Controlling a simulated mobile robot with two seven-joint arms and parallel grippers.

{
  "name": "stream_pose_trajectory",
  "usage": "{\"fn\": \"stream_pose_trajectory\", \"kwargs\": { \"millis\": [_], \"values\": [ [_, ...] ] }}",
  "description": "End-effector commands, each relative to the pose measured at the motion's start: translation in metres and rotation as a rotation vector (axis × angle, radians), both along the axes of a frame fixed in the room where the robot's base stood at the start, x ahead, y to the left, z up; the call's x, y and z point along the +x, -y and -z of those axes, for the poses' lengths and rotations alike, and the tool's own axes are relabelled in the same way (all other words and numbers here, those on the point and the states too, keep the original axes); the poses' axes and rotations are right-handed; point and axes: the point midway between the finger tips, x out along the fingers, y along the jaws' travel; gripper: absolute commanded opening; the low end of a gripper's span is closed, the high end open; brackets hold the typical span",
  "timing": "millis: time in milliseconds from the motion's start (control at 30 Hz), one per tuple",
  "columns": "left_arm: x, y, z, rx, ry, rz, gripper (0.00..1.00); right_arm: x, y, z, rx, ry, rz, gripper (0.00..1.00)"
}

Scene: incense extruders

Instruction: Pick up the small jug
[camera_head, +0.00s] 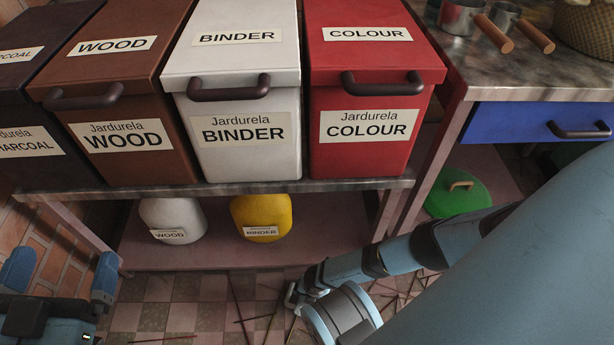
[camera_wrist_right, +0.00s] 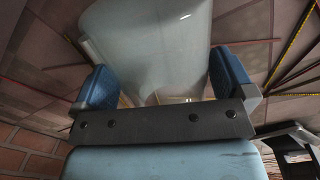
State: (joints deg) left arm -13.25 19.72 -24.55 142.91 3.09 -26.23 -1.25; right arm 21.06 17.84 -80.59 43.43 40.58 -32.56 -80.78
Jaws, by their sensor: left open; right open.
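Two small metal vessels with wooden handles stand on the right counter in the head view. The larger one (camera_head: 461,17) is left of the smaller one (camera_head: 504,16); I cannot tell for sure whether either is the small jug. My left gripper (camera_head: 62,270) is open at the lower left, low and far from the counter, with nothing seen between its fingers. In the right wrist view my right gripper (camera_wrist_right: 162,78) is open, with a smooth pale surface behind its fingers. Its fingers cannot be made out in the head view.
Lidded boxes marked wood (camera_head: 112,95), binder (camera_head: 239,90) and colour (camera_head: 367,90) fill the left table. White (camera_head: 172,215) and yellow (camera_head: 262,213) jars sit on its lower shelf. A blue drawer (camera_head: 510,121) is under the right counter (camera_head: 550,80). Thin sticks litter the tiled floor.

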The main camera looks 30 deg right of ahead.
Motion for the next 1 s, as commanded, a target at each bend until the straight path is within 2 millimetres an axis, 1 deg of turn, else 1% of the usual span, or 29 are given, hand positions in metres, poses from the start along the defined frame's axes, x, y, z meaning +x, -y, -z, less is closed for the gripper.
{"fn": "stream_pose_trajectory", "kwargs": {
  "millis": [267,933,967,1000],
  "values": [
    [-0.0003,0.0002,-0.0006,-0.001,-0.002,0.0,1.0,0.0002,-0.0004,-0.0011,0.001,0.001,0.0,1.0],
    [-0.0003,0.0004,0.0002,-0.001,-0.004,0.001,1.0,0.0003,-0.0006,0.0038,0.001,0.001,0.0,1.0],
    [-0.0003,0.0004,0.0002,-0.001,-0.004,0.001,1.0,0.0003,-0.0006,0.0038,0.001,0.001,0.0,0.93],
    [-0.0003,0.0004,0.0002,-0.001,-0.004,0.001,1.0,0.0002,-0.0005,0.0038,0.001,0.001,0.0,0.84]
  ]
}}
